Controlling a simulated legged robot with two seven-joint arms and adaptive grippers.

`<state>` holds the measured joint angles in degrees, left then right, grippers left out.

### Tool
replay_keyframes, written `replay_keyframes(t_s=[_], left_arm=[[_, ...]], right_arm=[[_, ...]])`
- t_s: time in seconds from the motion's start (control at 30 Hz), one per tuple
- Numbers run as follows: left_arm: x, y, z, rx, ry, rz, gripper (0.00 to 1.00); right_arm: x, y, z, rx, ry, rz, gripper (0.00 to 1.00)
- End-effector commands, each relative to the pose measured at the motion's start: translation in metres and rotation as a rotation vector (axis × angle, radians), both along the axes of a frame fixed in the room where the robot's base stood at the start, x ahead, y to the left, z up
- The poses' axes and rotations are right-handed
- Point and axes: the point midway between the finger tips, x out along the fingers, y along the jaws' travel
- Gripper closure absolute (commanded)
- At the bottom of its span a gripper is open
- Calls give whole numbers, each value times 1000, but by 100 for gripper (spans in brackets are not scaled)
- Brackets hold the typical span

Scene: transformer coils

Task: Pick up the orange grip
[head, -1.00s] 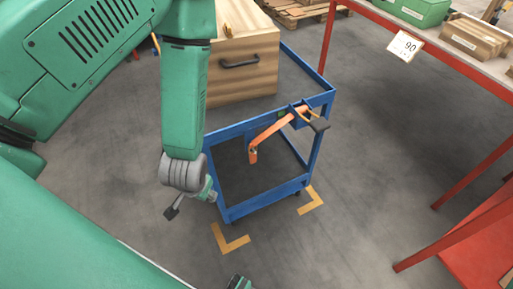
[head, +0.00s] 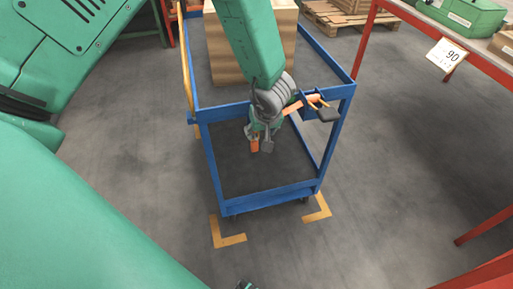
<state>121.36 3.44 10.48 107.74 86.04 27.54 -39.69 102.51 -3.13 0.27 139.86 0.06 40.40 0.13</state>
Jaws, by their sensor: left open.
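The orange grip (head: 254,146) hangs at the lower end of an orange arm (head: 292,107) that slopes down to the left from the blue rail of a cart. My left gripper (head: 261,138) points down in front of the orange arm and overlaps the grip in the picture. It is open, with its fingers around or beside the grip; I cannot tell if they touch it. My gripper and wrist hide the middle of the orange arm.
The blue cart (head: 268,197) stands on the grey floor, with yellow corner marks (head: 232,240) at its front. A wooden box (head: 222,55) is behind my arm. A red-framed table (head: 408,14) with a "90" sign (head: 446,54) is at the right. The floor in front is open.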

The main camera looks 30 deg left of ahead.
Motion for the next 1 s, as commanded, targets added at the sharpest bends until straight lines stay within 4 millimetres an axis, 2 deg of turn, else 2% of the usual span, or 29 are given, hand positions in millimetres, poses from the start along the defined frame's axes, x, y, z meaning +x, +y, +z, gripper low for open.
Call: replay_keyframes(t_s=[0.03, 0.33, 0.5, 0.6, 0.87, 0.9, 1.0], left_arm=[[1, 4, -9, -1, 0, 2, 53], [3, 12, -27, -3, 0, 2, 53], [2, 18, -54, 0, 2, 2, 53], [7, 21, -64, 1, -2, 3, 53], [8, 23, -65, -1, -2, 3, 53], [8, 23, -65, -1, -2, 3, 68], [8, 24, -66, -2, -2, 3, 100]], right_arm=[[0, 0, -5, 0, 0, 0, 62], [0, 0, -14, 0, 0, 0, 62], [0, 0, -32, 0, 0, 0, 62], [0, 0, -37, 0, 0, 0, 62], [0, 0, -36, 0, 0, 0, 62], [0, 0, -36, 0, 0, 0, 62], [0, 0, -36, 0, 0, 0, 62]])
